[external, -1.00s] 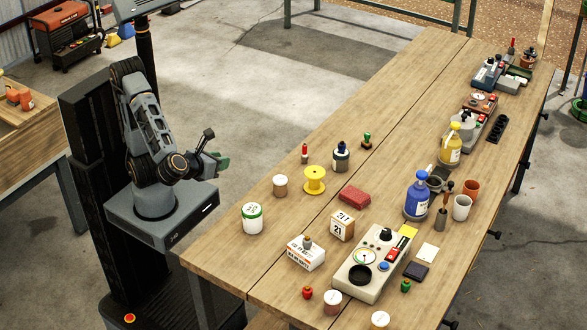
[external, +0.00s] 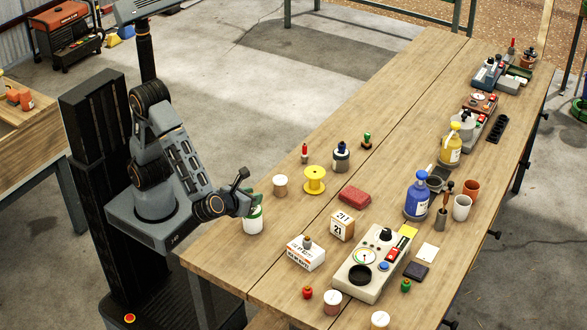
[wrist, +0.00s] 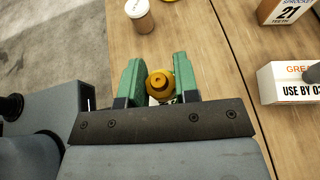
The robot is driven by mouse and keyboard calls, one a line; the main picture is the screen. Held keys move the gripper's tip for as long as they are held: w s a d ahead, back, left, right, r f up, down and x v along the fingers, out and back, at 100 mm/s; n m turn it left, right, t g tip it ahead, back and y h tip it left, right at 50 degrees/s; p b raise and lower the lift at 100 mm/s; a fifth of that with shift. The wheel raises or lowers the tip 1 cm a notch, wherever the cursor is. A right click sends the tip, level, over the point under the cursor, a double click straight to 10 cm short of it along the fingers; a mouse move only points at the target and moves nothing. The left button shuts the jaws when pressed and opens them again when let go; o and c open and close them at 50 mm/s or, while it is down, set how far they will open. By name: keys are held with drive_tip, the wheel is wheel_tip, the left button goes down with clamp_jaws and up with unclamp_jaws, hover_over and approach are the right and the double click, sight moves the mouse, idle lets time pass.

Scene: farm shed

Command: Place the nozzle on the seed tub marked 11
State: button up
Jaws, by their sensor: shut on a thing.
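My gripper (external: 254,199) has green fingers, seen closer in the wrist view (wrist: 158,84). They are shut on a golden-yellow round nozzle (wrist: 158,82) with a hole in its top. The external view does not show the nozzle clearly. Small tubs with pale lids stand on the table: one beyond the jar (external: 280,187), also in the wrist view (wrist: 143,21), and two at the near edge (external: 333,303) (external: 380,320). I cannot read the number 11 on any.
A yellow spool (external: 314,181), a red block (external: 355,195), a box marked 21 (external: 342,227) and a white box with a knob (external: 305,253) stand right of my gripper. A beige instrument panel (external: 360,282) lies farther right. Bare wood separates them.

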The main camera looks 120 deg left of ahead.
drive_tip(key=shift+f, duration=0.6)
drive_tip(key=shift+f, duration=0.1)
drive_tip(key=shift+f, duration=0.15)
drive_tip(key=o, duration=0.9)
